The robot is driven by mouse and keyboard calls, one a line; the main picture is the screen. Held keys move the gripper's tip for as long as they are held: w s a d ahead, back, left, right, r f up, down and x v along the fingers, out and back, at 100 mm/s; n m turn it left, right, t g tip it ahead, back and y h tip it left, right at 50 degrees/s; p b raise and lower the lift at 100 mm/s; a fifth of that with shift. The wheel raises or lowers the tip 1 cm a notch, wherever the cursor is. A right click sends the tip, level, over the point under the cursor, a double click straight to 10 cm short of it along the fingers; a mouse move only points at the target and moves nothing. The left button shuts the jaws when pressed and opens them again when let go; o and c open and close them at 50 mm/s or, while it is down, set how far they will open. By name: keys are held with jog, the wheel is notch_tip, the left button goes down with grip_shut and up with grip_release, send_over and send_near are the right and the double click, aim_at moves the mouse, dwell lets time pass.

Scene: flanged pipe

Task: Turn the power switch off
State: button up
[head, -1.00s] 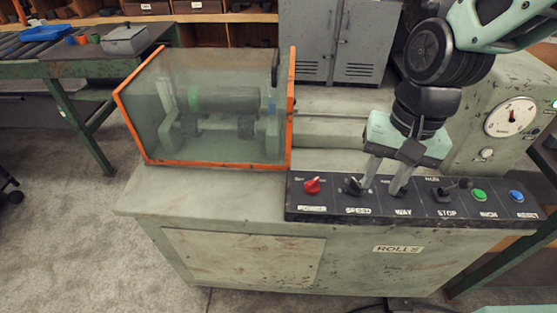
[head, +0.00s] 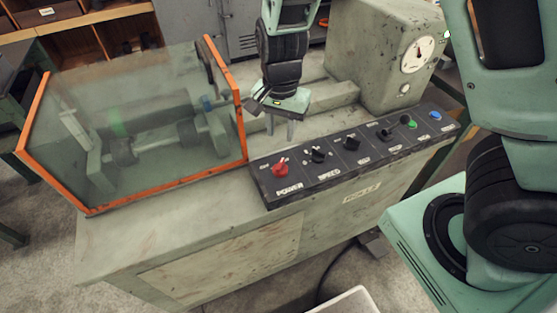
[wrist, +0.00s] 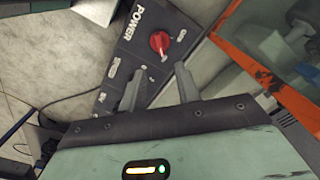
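My gripper (head: 280,136) is above the machine top, near the panel's back edge and behind the red knob. In the wrist view my gripper (wrist: 158,70) has its two fingers spread with nothing between them. The fingers look apart from the knob. I cannot tell the knob's setting for sure.
A clear guard box with orange edges (head: 242,120) stands close left of my gripper. Black knobs, including the speed knob (head: 318,155), sit right of the red one, then green (head: 410,123) and blue (head: 435,115) buttons. A gauge housing (head: 380,55) stands behind.

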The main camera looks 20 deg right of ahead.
aim_at(281, 164)
notch_tip(281, 164, down, 11)
jog(key=shift+f+b, duration=0.2)
jog(key=shift+b, duration=0.25)
grip_shut()
